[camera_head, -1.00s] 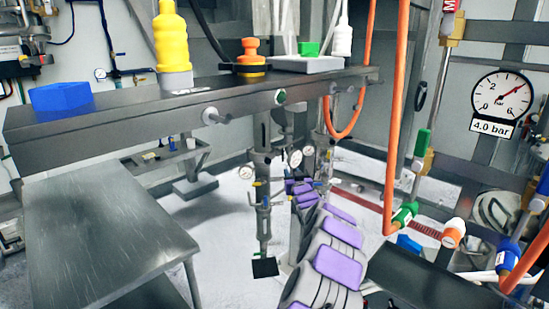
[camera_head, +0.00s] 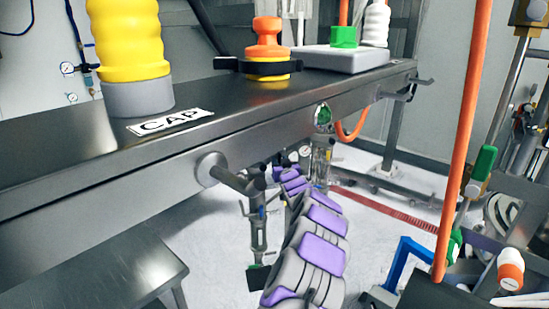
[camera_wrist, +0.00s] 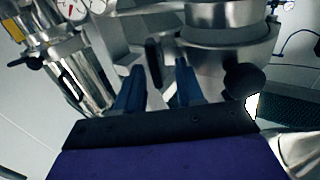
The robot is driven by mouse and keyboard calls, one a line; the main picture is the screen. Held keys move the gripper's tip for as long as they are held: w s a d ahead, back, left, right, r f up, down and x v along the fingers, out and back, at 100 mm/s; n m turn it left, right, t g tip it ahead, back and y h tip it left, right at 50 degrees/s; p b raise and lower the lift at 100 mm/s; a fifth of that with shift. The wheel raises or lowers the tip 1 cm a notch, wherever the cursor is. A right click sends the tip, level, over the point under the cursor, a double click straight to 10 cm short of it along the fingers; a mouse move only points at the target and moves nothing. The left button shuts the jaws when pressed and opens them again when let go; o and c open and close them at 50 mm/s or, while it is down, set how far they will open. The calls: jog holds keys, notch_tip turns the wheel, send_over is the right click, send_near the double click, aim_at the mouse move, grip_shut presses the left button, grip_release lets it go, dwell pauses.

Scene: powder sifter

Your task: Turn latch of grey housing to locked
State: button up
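In the wrist view, my gripper (camera_wrist: 158,76) shows two blue fingers standing apart with a gap between them. A dark upright lever-like part (camera_wrist: 153,62), perhaps the latch, shows just beyond this gap, left of its middle. I cannot tell whether the fingers touch it. A round grey metal housing (camera_wrist: 229,50) fills the upper right beyond the fingers.
A dark metal bench (camera_head: 110,205) crosses the head view, with a yellow bottle (camera_head: 125,50) and orange-topped part (camera_head: 267,45) on it. A peg (camera_head: 230,175) sticks out near my arm. An orange hose (camera_head: 463,150) hangs right. A pressure gauge (camera_wrist: 72,8) shows in the wrist view.

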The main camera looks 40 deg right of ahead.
jog(key=shift+w+d+f, duration=0.15)
jog(key=shift+w+d, duration=0.2)
jog(key=shift+d, duration=0.45)
jog(key=shift+a, duration=0.45)
jog(key=shift+c, duration=2)
jog(key=shift+d, duration=0.15)
grip_shut()
